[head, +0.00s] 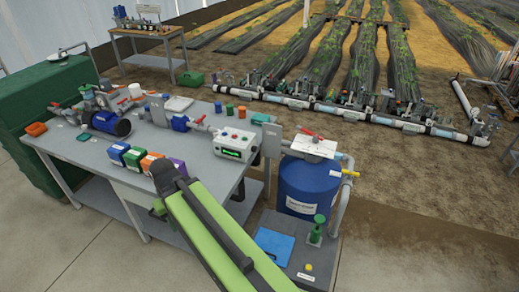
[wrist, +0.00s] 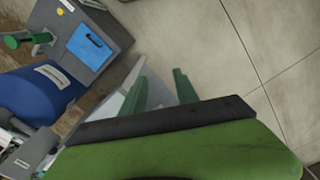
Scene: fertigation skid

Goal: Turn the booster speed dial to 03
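A white control box (head: 237,143) with a lit green display (head: 231,153) and small coloured knobs or buttons on top stands at the right end of the grey workbench. Which of these is the booster speed dial, and its reading, are too small to tell. My green and black arm reaches up from the bottom of the head view, and its end is over the bench's front edge, left of and nearer than the box. In the wrist view my gripper (wrist: 160,82) has its two green fingers apart with nothing between them, over the tiled floor. The box is not visible there.
Blue, green, orange and purple boxes (head: 134,157) line the bench front beside my arm. A pump (head: 108,123) and pipework run along the bench's back. A blue barrel (head: 308,187) stands right of the bench, with a blue sheet (head: 274,244) on its base. Floor at front left is clear.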

